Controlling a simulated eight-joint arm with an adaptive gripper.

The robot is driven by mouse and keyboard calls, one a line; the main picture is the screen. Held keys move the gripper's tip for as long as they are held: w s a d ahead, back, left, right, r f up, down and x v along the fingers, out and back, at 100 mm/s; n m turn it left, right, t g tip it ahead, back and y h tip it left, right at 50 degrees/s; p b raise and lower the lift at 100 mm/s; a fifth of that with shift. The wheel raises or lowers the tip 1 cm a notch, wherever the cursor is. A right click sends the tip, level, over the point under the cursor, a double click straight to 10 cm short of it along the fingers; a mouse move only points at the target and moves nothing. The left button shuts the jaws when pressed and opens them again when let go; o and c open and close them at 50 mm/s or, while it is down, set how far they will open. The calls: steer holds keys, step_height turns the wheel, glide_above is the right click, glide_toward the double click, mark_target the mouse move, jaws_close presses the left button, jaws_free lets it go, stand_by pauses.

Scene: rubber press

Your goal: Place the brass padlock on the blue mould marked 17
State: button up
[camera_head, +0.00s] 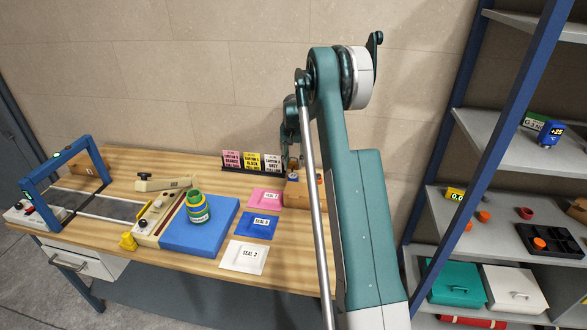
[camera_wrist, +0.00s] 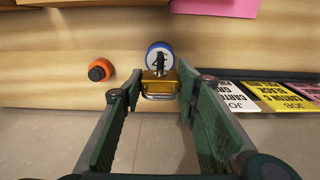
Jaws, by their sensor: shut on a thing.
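My gripper (camera_wrist: 160,85) is shut on the brass padlock (camera_wrist: 160,77), which sits between the fingertips with its metal shackle toward the camera. A round blue-rimmed thing (camera_wrist: 160,48) with a pale face and a dark mark shows directly beyond the padlock in the wrist view. I cannot read the mark as 17, nor tell whether the padlock touches it. In the head view my gripper (camera_head: 292,150) is at the back of the bench, right of the card rack, and my arm hides part of that area.
A card rack (camera_head: 252,168) stands close to my gripper. Pink (camera_head: 266,198), blue (camera_head: 262,225) and white (camera_head: 243,257) SEAL mats lie in front. A jar (camera_head: 198,207) stands on a blue slab (camera_head: 212,237). An orange-black round thing (camera_wrist: 101,70) lies left of the padlock in the wrist view.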

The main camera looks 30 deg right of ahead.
steer(key=shift+f, duration=1.35)
steer(key=shift+f, duration=0.1)
steer(key=o, duration=1)
step_height(320, 180, up, 12)
steer(key=shift+r, duration=0.1)
